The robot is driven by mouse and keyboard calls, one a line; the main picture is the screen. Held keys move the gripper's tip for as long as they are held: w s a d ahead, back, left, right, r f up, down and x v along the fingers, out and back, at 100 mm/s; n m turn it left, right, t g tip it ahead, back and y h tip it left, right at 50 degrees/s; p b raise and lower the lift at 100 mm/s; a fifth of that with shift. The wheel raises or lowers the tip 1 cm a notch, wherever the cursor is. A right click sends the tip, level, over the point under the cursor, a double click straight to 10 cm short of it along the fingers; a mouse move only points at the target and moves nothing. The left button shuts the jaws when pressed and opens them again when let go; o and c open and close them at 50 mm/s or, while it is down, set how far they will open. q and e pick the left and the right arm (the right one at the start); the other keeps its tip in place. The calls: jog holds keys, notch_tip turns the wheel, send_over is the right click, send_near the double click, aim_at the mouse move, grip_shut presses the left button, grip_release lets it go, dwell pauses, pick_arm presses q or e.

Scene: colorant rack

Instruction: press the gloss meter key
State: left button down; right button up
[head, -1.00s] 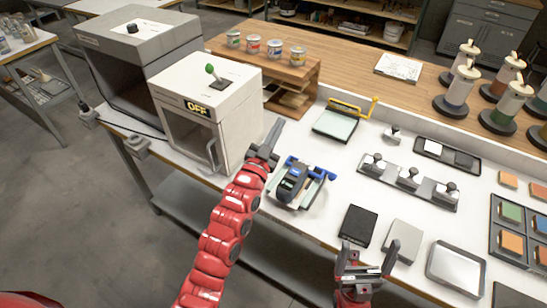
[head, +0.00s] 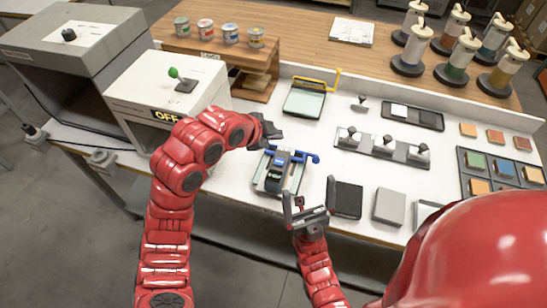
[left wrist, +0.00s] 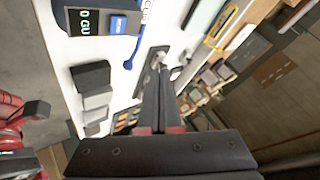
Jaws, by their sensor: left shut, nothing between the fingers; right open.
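The gloss meter (head: 279,170) is a dark device on a light plate with a blue handle, near the front of the white bench. In the left wrist view its display (left wrist: 87,21) reads "0 GU", and beside it is a blue key (left wrist: 118,24). My left gripper (head: 274,130) is shut and empty, held just behind and above the gloss meter in the head view. Its closed fingers (left wrist: 159,75) are apart from the key in the wrist view. My right gripper (head: 305,201) is open and empty, in front of the meter.
A white cabinet (head: 135,92) marked OFF stands left of the meter. A yellow-handled plate (head: 304,101) lies behind it, and a row of stampers (head: 382,148) to the right. A black block (head: 346,199) and grey block (head: 389,207) lie right of my right gripper.

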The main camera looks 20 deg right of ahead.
pick_arm(q)
jog(key=shift+f, duration=0.15)
send_over(276, 163)
notch_tip(276, 163, down, 6)
jog(key=shift+r+b, duration=0.15)
jog(key=shift+b, duration=0.3)
notch_tip(276, 163, down, 2)
jog(key=shift+f+b, duration=0.2)
jog(key=shift+b, duration=0.85)
jog(key=shift+f, duration=0.25)
jog(key=shift+b, duration=0.3)
dwell(0.5)
jog(key=shift+f+b, duration=0.35)
jog(key=shift+b, duration=0.3)
